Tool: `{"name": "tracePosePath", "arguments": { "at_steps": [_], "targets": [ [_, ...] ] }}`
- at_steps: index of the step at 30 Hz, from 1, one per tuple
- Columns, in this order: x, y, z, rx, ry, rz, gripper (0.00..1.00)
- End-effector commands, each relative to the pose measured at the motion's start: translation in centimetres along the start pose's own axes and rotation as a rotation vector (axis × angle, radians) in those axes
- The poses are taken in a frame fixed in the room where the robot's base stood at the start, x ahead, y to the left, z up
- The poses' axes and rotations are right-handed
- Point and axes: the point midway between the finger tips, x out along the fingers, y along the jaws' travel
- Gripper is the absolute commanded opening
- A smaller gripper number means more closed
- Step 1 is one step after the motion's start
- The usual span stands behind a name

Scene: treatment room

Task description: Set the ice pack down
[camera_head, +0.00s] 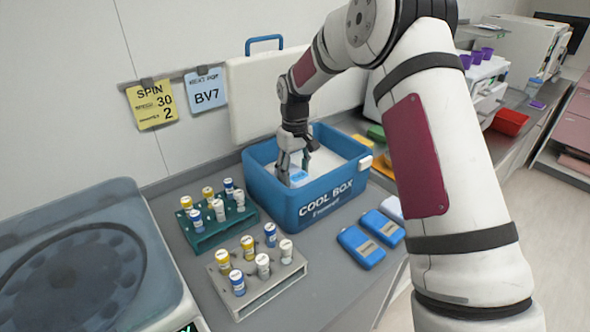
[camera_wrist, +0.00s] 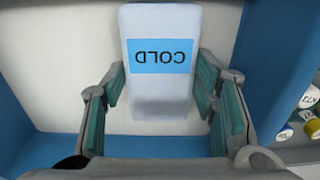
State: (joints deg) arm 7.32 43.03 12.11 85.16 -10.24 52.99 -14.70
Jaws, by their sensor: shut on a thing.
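A white ice pack with a blue label reading "COLD" shows in the wrist view (camera_wrist: 160,95), between the fingers of my gripper (camera_wrist: 162,100). In the head view only a small part of the ice pack (camera_head: 298,177) shows, inside the blue cool box (camera_head: 318,205). My gripper (camera_head: 294,160) points down into the open box and is shut on the ice pack. The white box floor lies under the pack; I cannot tell whether the pack touches it. The box lid with a blue handle (camera_head: 262,90) stands open behind.
A green rack (camera_head: 215,232) and a grey rack (camera_head: 262,290) of capped tubes stand left of the box. Blue packs (camera_head: 361,247) lie in front of it. A centrifuge (camera_head: 85,265) is at the far left.

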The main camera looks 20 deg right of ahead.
Motion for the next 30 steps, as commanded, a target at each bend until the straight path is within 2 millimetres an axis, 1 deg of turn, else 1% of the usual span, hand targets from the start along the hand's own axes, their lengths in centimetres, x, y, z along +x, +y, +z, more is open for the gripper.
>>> {"name": "tracePosePath", "arguments": {
  "at_steps": [6,10,11,12,13,23,26,29,30],
  "targets": [
    [0.0,0.0,-0.1,0.000,0.002,0.001,0.19],
    [0.3,0.0,-0.1,0.000,0.001,0.001,0.19],
    [0.3,0.0,0.0,0.000,0.001,0.001,0.57],
    [0.3,0.0,0.0,0.000,0.001,0.001,0.66],
    [0.3,0.0,0.0,0.000,0.001,0.001,0.73],
    [0.1,0.0,0.0,0.000,0.002,0.001,0.73],
    [-0.5,0.1,-0.1,0.000,0.004,0.002,0.73],
    [-1.8,0.1,-0.2,0.000,0.005,0.003,0.73],
    [-2.5,0.1,-0.2,0.000,0.006,0.003,0.73]
  ]
}}
